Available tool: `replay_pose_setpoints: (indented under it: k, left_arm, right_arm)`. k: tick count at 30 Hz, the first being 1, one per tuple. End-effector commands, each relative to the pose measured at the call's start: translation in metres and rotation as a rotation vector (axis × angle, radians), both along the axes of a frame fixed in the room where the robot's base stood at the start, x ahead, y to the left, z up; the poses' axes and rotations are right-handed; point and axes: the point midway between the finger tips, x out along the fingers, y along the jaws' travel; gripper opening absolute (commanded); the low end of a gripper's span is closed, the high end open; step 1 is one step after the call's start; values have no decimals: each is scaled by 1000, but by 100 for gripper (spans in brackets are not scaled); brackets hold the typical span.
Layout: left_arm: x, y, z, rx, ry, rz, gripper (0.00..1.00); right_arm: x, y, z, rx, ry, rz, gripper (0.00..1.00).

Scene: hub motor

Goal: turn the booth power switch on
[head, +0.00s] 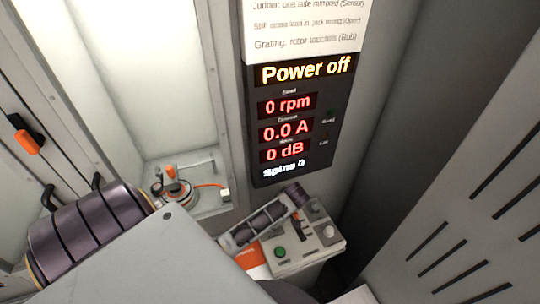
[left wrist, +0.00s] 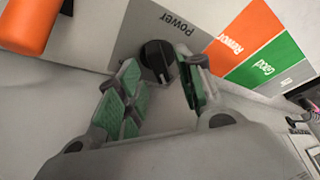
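The booth power switch is a black rotary knob (left wrist: 157,58) on a grey plate marked "Power" in the left wrist view. My left gripper (left wrist: 160,92) is open there, with green-padded fingers on either side of the knob. The fingers look close to it, but I cannot tell whether they touch it. In the head view I cannot make out the knob or my left gripper's fingers. The display panel (head: 262,112) there reads "Power off", 0 rpm, 0.0 A and 0 dB. My right gripper is not in view.
An orange label (left wrist: 243,38) and a green label (left wrist: 265,62) lie right of the knob. An orange cylinder (left wrist: 30,22) is at the upper left. In the head view, a control box (head: 312,252) with a green button stands below the display. A fixture (head: 172,188) sits in the booth.

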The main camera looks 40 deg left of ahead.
Motion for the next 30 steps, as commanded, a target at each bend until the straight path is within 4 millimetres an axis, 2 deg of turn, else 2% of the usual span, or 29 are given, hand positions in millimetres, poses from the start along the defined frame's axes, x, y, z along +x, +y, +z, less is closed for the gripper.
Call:
replay_pose_setpoints:
  k: [6,16,24,30]
  left_arm:
    - [-2,5,-11,0,1,1,37]
    - [-2,5,-13,0,1,0,37]
    - [-2,5,-13,0,1,0,2]
    - [-2,5,-13,0,0,-1,0]
  right_arm:
    - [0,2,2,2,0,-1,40]
    - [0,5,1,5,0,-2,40]
    - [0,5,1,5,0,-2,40]
    - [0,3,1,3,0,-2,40]
